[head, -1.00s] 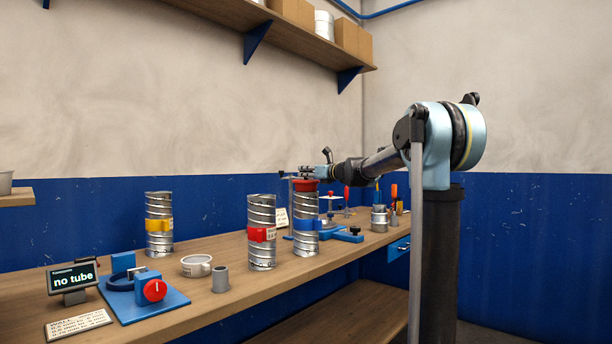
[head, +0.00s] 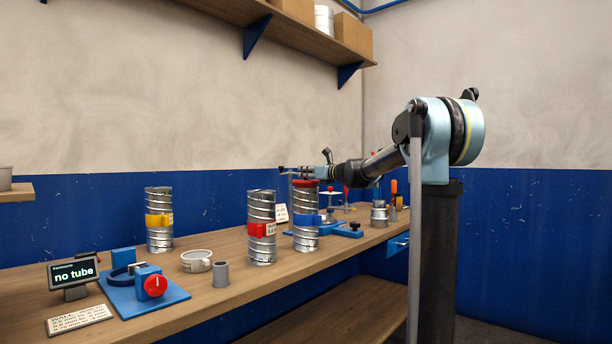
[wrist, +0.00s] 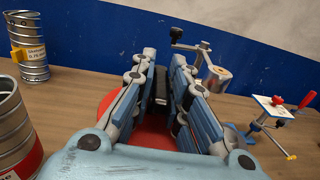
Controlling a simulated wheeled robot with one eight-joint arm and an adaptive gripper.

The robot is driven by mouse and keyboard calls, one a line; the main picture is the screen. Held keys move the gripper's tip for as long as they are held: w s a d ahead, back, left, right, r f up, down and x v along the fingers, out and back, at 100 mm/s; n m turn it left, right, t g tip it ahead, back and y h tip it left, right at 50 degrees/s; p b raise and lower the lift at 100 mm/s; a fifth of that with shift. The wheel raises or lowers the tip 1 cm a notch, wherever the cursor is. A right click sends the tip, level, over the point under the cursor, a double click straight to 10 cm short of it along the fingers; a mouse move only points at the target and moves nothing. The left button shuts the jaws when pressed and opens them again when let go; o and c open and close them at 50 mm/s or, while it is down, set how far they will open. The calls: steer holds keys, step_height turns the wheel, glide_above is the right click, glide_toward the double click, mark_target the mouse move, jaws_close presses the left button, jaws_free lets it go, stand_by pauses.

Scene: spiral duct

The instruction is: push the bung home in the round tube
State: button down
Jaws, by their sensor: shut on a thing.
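The round tube (head: 306,238) is a ribbed metal duct with a blue band, upright on the bench. The red bung (head: 306,183) sits at its top, with a thin red edge showing above the rim. My gripper (head: 306,170) is directly over the bung, almost level. In the wrist view the bung is a red disc (wrist: 150,138) under and between the fingers of my gripper (wrist: 163,85). How deep the bung sits cannot be seen.
A red-banded tube (head: 261,245) stands just left, and a yellow-banded tube (head: 159,232) farther left. A blue clamp stand (head: 345,230) is close on the right. A blue fixture (head: 140,288) and a "no tube" display (head: 74,275) are at the left front.

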steer(key=shift+f, duration=0.8)
steer(key=c, duration=1.5)
jaws_free()
steer(key=v, duration=1.2)
